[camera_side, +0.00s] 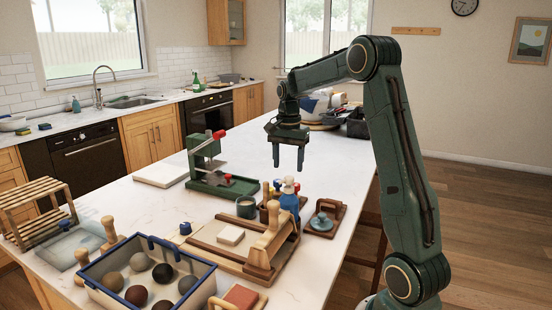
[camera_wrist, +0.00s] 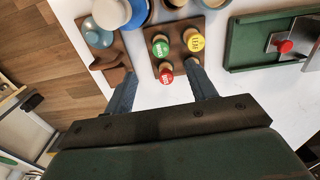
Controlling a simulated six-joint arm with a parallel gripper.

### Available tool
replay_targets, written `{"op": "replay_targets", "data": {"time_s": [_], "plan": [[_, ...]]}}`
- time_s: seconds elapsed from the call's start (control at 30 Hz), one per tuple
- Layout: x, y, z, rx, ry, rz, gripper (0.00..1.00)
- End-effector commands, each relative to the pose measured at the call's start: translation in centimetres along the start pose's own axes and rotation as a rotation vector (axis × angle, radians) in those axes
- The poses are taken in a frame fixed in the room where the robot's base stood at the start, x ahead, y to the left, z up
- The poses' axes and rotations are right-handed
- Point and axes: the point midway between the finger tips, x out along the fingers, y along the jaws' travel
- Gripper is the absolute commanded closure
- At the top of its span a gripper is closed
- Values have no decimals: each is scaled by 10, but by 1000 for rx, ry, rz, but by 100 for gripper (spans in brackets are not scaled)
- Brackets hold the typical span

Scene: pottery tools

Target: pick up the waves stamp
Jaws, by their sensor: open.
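A wooden stamp rack (camera_wrist: 180,58) holds stamps with round coloured caps: a green one (camera_wrist: 161,49), a yellow one (camera_wrist: 196,42) and a red one (camera_wrist: 165,77). The caps carry small lettering that I cannot read, so I cannot tell which is the waves stamp. Another stamp at the top edge is cut off. In the side view the rack (camera_side: 264,214) is partly behind a blue bottle. My gripper (camera_side: 288,170) is open and empty, pointing down above the counter, behind and above the rack. In the wrist view its fingers (camera_wrist: 163,90) are spread, with the red stamp near the gap.
The blue bottle (camera_side: 289,203) stands close beside the rack. A green press (camera_side: 222,183) and a grey cup (camera_side: 246,208) stand to the left.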

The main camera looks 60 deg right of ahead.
Motion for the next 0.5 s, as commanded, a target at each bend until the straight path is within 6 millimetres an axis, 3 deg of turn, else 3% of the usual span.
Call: {"op": "replay_targets", "data": {"time_s": [0.5], "plan": [[68,0,0,-2,-2,2,44]]}}
